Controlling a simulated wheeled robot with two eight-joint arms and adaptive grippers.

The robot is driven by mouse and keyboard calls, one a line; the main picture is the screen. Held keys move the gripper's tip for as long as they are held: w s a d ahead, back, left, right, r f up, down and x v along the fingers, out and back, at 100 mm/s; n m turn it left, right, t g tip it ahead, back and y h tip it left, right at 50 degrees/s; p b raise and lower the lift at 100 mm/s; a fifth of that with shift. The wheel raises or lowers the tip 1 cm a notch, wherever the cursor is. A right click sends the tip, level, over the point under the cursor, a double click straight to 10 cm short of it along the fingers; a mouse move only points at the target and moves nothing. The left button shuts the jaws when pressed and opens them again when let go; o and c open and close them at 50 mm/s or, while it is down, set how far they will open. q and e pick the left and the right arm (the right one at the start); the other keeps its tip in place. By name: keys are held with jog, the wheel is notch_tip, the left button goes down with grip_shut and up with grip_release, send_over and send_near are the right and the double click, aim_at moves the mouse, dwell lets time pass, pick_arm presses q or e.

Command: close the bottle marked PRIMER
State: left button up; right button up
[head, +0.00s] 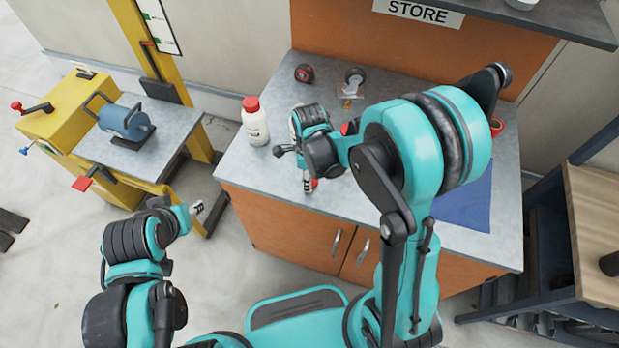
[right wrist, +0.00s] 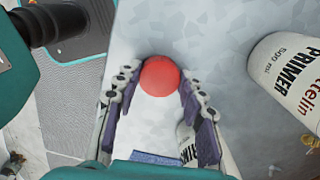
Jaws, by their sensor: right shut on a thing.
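In the right wrist view a white bottle marked PRIMER (right wrist: 291,76) is at the right edge, its top out of frame. A second white bottle (right wrist: 187,142) with a partly hidden label shows behind the right finger. My right gripper (right wrist: 158,84) is shut on a round red cap (right wrist: 160,76), which hides what lies beyond it. In the head view the right gripper (head: 309,184) is near the counter's front edge. A white bottle with a red cap on it (head: 256,128) stands upright to its left. My left gripper (head: 199,208) is off the counter's front left; its fingers are too small to judge.
The grey counter (head: 235,168) holds a tape measure (head: 304,73) and a small metal tool (head: 353,82) at the back. A blue mat (head: 466,207) and a red ring (head: 496,126) are on the right. A yellow bench (head: 62,108) with a blue machine stands left, across a gap.

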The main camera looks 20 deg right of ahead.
notch_tip(320, 180, up, 4)
jog(key=shift+s+d+r+p, duration=0.1)
jog(key=shift+s+r+p, duration=0.1)
jog(key=shift+p, duration=0.65)
pick_arm(q)
notch_tip(320, 180, up, 5)
jog(key=p, duration=0.3)
jog(key=shift+f, duration=0.1)
pick_arm(e)
jog(key=s+d+r, duration=0.6)
jog(key=s, duration=0.3)
jog(key=shift+s+d, duration=0.15)
jog(key=shift+d, duration=0.1)
